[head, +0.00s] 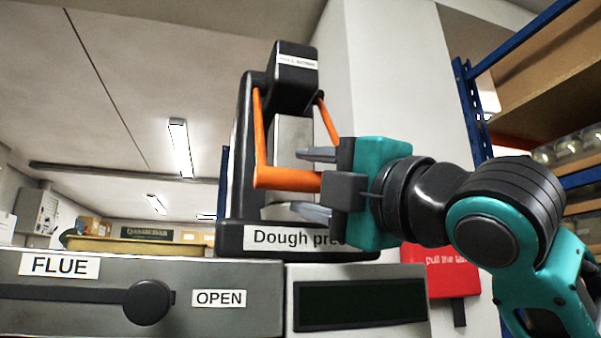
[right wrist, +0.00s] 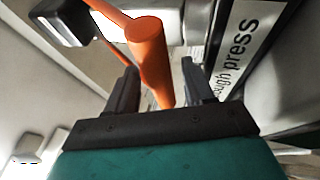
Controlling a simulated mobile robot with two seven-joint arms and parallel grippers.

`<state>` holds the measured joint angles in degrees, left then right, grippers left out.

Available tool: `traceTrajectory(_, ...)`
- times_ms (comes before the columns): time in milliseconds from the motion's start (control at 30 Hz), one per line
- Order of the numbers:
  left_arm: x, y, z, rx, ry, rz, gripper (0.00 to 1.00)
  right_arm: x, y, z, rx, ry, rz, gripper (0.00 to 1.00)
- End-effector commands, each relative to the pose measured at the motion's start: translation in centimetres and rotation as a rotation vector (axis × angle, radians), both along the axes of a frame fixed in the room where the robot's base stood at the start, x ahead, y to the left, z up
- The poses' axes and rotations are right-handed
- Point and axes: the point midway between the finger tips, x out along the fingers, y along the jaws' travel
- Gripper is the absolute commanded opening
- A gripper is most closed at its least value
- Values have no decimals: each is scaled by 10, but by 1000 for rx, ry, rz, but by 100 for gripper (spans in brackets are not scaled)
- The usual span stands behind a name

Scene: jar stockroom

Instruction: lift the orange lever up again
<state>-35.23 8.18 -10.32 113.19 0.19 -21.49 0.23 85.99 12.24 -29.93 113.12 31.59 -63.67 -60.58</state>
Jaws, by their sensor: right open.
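The dough press (head: 241,170) is a black machine with a grey column, standing on the counter units. Its orange lever (head: 286,178) has two side arms joined by a horizontal bar, which is low, a little above the labelled base. My right gripper (head: 318,183) comes from the right and is open, with one finger above and one below the bar's level. In the right wrist view the orange lever (right wrist: 147,52) reaches in between the two open fingers (right wrist: 160,85). I cannot tell whether either finger touches it. My left gripper is not in view.
A grey panel (head: 100,315) with a black slider knob, marked FLUE and OPEN, stands at the front left. A unit with a dark display (head: 360,303) is beside it. A red sign (head: 440,270) and a blue-framed shelf (head: 470,110) are at the right, behind my arm.

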Motion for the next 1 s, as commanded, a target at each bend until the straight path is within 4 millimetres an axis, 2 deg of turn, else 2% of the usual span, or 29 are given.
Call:
traceTrajectory(200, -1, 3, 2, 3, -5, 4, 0, 15, 14, 8, 0, 0, 0, 52)
traceTrajectory(533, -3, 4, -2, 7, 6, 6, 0, 18, 16, 9, 1, -1, 0, 52)
traceTrajectory(1000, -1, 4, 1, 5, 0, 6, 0, 18, 16, 8, 0, 0, 0, 8)
